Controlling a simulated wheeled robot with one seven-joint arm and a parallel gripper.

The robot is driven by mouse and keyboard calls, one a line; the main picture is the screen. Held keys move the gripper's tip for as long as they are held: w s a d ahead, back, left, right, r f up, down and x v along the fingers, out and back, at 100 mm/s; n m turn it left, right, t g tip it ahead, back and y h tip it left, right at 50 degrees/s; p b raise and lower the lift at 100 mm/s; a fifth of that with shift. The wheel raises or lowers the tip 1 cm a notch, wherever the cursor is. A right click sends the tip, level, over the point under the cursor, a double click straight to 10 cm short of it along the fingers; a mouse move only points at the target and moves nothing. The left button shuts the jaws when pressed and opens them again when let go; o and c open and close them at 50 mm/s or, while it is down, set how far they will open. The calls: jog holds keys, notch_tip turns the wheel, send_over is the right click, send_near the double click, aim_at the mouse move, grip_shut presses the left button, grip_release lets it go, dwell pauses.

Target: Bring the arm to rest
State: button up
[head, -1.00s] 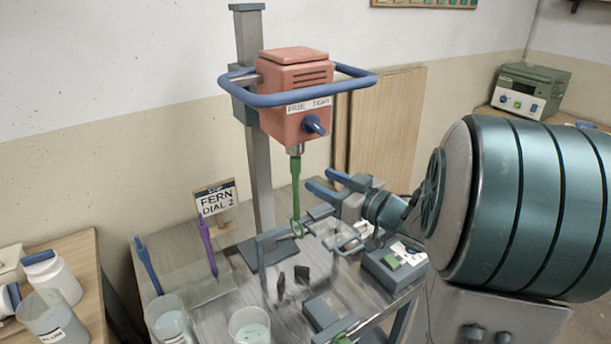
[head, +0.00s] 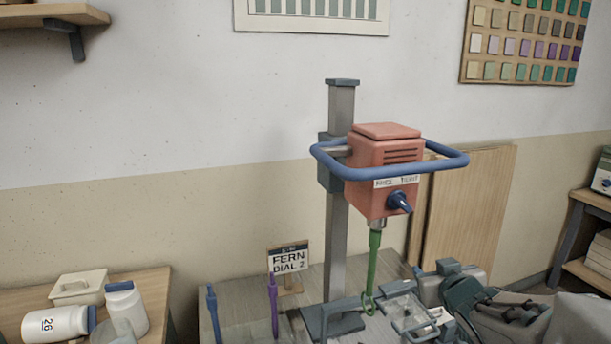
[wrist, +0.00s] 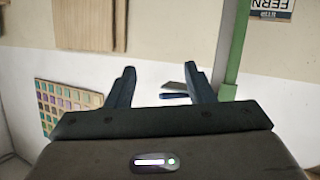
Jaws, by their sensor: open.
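In the wrist view my gripper (wrist: 162,82) shows two dark blue fingers set well apart, with nothing held between them. That view looks upside down: the FERN sign (wrist: 270,8) is inverted at the top, beside a green upright bar (wrist: 236,50). In the head view grey parts of my arm lie low at the lower right; I cannot make out the fingertips there. The red mixer head (head: 385,160) with its blue ring handle (head: 390,172) stands on a grey column (head: 340,210). Its green stirrer (head: 373,265) hangs down clear of my arm.
A purple stick (head: 273,305) and a blue stick (head: 214,315) stand upright on the bench near the FERN DIAL 2 sign (head: 289,261). White jars (head: 126,308) are on the left table. A wooden panel (head: 470,205) leans on the wall.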

jog(key=s+a+f+g, duration=0.4)
jog(key=s+a+g, duration=0.1)
jog(key=s, duration=0.4)
jog(key=s+a+f+m+g+y, duration=0.1)
jog(key=s+a+f+g, duration=0.2)
jog(key=s+a+g, duration=0.3)
jog(key=s, duration=0.4)
jog(key=shift+s+f+m, duration=0.25)
jog(key=shift+f+m, duration=0.05)
jog(key=shift+f, duration=0.1)
jog(key=shift+d, duration=0.1)
